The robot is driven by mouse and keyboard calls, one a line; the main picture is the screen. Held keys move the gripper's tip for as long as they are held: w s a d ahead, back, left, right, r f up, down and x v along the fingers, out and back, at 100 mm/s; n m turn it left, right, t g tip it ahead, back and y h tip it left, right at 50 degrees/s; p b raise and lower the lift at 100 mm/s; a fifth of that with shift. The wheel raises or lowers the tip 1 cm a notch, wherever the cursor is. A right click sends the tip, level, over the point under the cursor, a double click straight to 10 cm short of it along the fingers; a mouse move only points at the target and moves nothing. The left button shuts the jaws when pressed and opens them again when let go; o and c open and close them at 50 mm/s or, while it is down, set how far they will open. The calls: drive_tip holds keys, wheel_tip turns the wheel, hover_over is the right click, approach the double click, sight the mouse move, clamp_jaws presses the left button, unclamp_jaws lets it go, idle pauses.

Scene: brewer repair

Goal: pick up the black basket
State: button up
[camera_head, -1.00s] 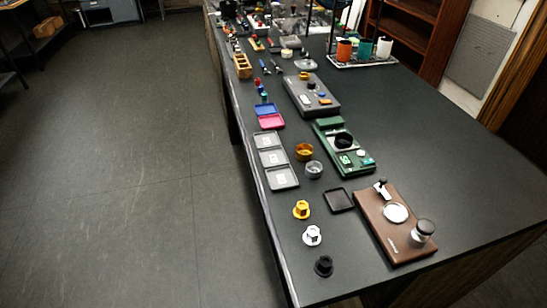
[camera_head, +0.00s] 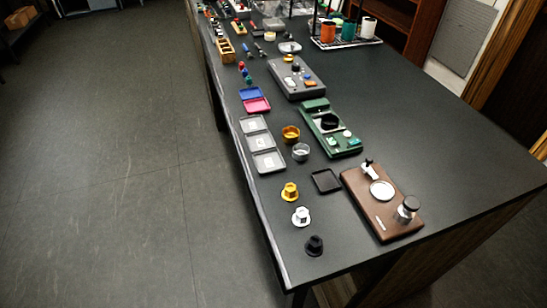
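A black round basket-like ring (camera_head: 329,121) sits on the green brewer base (camera_head: 345,145), in the middle of the long dark table. A gold ring-shaped basket (camera_head: 291,133) and a clear or silver one (camera_head: 301,152) stand on the table just left of the green base. A small black hat-shaped piece (camera_head: 315,245) stands near the table's front left corner, in line with a white one (camera_head: 301,216) and a yellow one (camera_head: 290,191). Which black piece is the basket I cannot tell for certain. My gripper is not in view.
A brown base (camera_head: 381,203) with a jar and a black square tray (camera_head: 326,181) lie nearby. Grey trays (camera_head: 267,162) line the left edge. A grey base (camera_head: 297,80) and a cup rack (camera_head: 346,42) stand farther back. The table's right side is clear.

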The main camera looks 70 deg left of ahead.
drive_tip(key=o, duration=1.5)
